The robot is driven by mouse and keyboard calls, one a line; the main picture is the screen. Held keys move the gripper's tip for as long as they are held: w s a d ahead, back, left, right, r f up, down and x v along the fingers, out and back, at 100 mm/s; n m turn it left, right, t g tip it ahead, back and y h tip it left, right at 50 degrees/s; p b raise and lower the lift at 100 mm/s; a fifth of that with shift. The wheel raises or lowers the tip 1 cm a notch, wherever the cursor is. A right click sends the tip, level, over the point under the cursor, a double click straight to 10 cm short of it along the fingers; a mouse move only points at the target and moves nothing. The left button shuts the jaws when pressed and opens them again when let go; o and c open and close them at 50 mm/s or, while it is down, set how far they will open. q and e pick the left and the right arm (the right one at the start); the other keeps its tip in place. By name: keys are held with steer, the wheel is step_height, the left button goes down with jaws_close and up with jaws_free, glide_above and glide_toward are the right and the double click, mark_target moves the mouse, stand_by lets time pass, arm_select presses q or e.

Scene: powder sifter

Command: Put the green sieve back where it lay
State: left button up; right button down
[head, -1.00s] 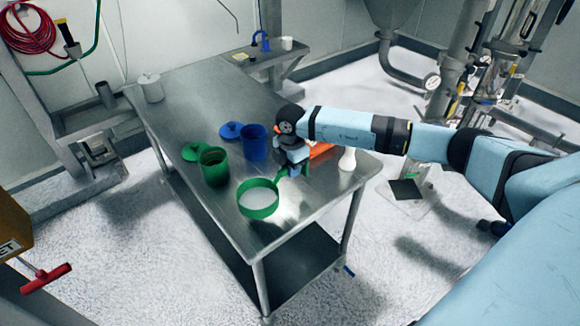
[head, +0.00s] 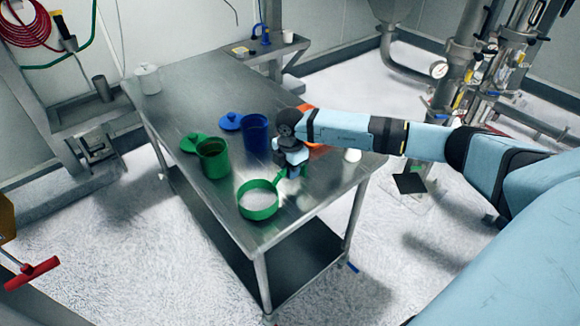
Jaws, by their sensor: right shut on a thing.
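The green sieve (head: 259,212) is a round green ring with a pale mesh, near the front end of the steel table (head: 310,212). Its handle points up and right to my right gripper (head: 287,174), which is shut on it. I cannot tell whether the sieve touches the table or hangs just above it. The fingertips are small and partly hidden by the wrist. My left gripper is not in view.
An orange thing (head: 314,148) and a white bottle (head: 352,155) are partly behind my right arm. A white canister (head: 147,79) stands at the far end.

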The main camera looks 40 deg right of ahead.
steer(key=shift+f+b, duration=0.35)
steer(key=shift+f, duration=0.45)
steer(key=c, duration=0.9)
jaws_free()
steer(key=shift+c, duration=0.2)
